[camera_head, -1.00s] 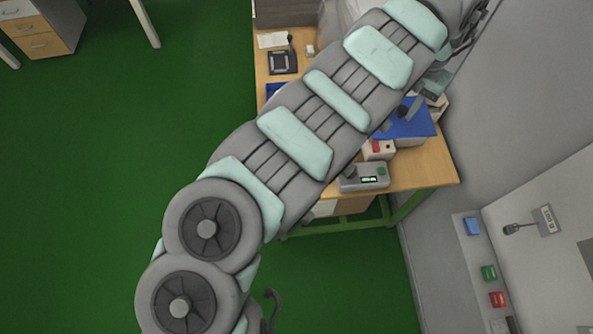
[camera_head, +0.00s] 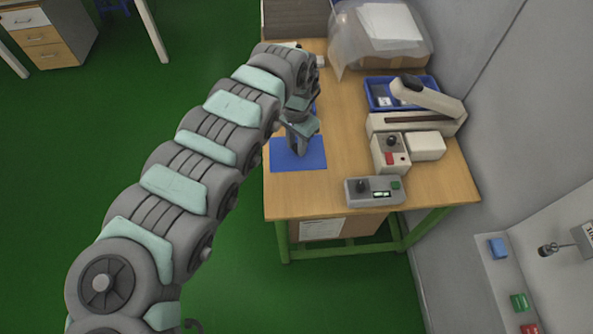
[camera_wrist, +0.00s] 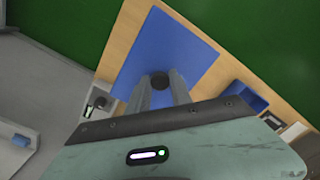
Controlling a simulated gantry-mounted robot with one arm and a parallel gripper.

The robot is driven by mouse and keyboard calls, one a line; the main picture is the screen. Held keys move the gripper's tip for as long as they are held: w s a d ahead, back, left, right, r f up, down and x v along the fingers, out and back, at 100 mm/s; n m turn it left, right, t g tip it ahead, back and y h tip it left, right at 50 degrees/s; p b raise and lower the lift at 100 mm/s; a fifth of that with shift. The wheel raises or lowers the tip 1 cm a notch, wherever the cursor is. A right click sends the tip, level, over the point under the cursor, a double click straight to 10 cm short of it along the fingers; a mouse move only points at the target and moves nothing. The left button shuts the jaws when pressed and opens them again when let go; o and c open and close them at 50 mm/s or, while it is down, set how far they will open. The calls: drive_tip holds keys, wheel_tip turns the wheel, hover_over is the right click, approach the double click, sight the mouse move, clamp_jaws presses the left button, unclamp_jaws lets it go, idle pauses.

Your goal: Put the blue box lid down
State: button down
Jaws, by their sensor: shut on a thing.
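The blue box lid (camera_head: 313,164) is a flat blue rectangle at the left front part of the wooden table. My gripper (camera_head: 298,151) is directly above it, pointing down. In the wrist view the lid (camera_wrist: 185,45) shows a dark round knob (camera_wrist: 160,80), and my gripper (camera_wrist: 160,92) is shut on that knob. The lid lies flat over the tabletop near its left edge; I cannot tell whether it touches the wood.
An open blue box (camera_head: 374,95) stands at the right back. In front of it are a white device (camera_head: 389,155) and a grey control box (camera_head: 372,191). A clear plastic bag (camera_head: 350,45) is at the back. The table middle (camera_head: 345,120) is clear.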

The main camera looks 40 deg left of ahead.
wheel_tip(320, 180, down, 13)
drive_tip(key=shift+f+b, duration=0.2)
drive_tip(key=shift+b, duration=0.75)
drive_tip(key=shift+f, duration=0.1)
drive_tip(key=c, duration=1.1)
unclamp_jaws()
drive_tip(key=shift+c, duration=0.2)
wheel_tip(320, 180, up, 12)
drive_tip(key=shift+a+f+p, duration=0.15)
drive_tip(key=shift+f+p, duration=0.1)
drive_tip(key=shift+p, duration=0.75)
drive_tip(key=shift+r, duration=0.4)
